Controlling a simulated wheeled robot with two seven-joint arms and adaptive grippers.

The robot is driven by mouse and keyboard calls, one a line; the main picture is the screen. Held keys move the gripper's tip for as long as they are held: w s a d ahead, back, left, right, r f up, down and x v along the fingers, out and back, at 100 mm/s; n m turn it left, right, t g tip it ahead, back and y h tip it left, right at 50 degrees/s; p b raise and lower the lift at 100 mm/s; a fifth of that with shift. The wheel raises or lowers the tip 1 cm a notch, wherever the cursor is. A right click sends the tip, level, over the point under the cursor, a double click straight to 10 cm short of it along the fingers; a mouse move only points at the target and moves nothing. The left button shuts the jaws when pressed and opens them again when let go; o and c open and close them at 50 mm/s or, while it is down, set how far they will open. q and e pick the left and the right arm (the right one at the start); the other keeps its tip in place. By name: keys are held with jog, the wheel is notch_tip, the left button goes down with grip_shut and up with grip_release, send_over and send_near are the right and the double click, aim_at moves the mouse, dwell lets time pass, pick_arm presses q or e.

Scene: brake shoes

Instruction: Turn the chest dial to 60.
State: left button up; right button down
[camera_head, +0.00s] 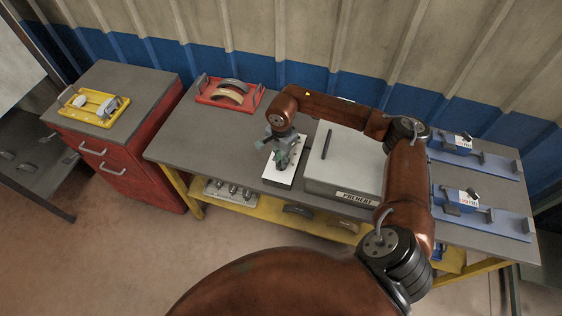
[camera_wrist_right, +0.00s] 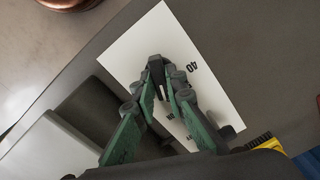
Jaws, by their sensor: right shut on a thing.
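The preheat chest (camera_head: 345,178) is a pale grey box with a dark bar handle on its lid and a "PREHEAT" label on its front. A white dial panel (camera_head: 280,179) lies along its left side on the bench. The panel also shows in the right wrist view (camera_wrist_right: 208,58), with "40" readable and other marks partly covered by the fingers. My right gripper (camera_head: 283,163) points down over the panel. In the wrist view its green-sided fingers are shut on the small dark dial knob (camera_wrist_right: 155,66). The knob's pointer and setting cannot be read. My left gripper is out of view.
A red tray (camera_head: 205,101) with curved brake shoes stands at the back left of the bench (camera_head: 185,135). Blue fixtures (camera_head: 505,222) with small boxes stand at the right. A yellow tray (camera_head: 119,115) sits on the red drawer cabinet (camera_head: 155,128). Bench left of the panel is clear.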

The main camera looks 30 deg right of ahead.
jog(key=shift+n, duration=0.3)
jog(key=c, duration=2)
grip_release()
jog(key=shift+o, duration=0.2)
notch_tip(320, 180, up, 12)
